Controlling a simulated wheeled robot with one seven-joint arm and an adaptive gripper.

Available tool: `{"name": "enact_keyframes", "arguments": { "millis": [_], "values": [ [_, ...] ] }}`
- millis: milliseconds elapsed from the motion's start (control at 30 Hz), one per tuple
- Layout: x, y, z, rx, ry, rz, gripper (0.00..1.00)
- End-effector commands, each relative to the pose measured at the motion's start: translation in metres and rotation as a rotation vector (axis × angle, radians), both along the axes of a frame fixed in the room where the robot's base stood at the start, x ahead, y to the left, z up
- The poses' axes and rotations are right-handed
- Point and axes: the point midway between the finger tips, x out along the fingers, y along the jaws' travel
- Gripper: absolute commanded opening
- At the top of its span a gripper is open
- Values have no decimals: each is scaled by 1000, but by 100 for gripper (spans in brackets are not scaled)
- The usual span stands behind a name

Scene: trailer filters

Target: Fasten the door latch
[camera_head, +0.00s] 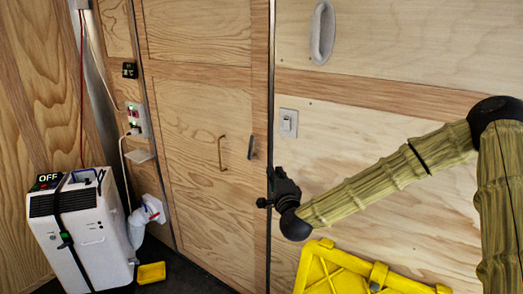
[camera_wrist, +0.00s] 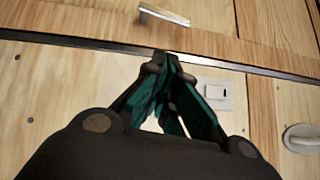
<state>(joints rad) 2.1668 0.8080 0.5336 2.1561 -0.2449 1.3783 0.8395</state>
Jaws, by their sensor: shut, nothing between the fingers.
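The wooden door (camera_head: 205,120) stands closed or nearly so against the dark vertical edge strip. A small metal latch piece (camera_head: 251,147) sits near the door's right edge, lying along that edge; it also shows at the top of the wrist view (camera_wrist: 163,15). A bronze pull handle (camera_head: 221,153) is to its left. My gripper (camera_head: 272,174) is beside the dark strip, right of and slightly below the latch piece. In the wrist view its fingertips (camera_wrist: 167,62) meet, empty, at the strip, apart from the latch piece. Exact latch engagement cannot be told.
A wall switch (camera_head: 288,122) is just above my gripper. A recessed oval grip (camera_head: 321,32) is higher up. A white portable unit (camera_head: 85,230) stands at left. The door front is clear.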

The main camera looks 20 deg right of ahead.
Motion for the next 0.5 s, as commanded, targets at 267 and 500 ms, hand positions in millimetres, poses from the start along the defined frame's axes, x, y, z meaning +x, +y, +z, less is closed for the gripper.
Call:
{"name": "enact_keyframes", "arguments": {
  "millis": [267,500],
  "values": [
    [2,-7,11,21,-25,-14,0],
    [6,-6,11,19,-24,-13,0]
  ]
}}
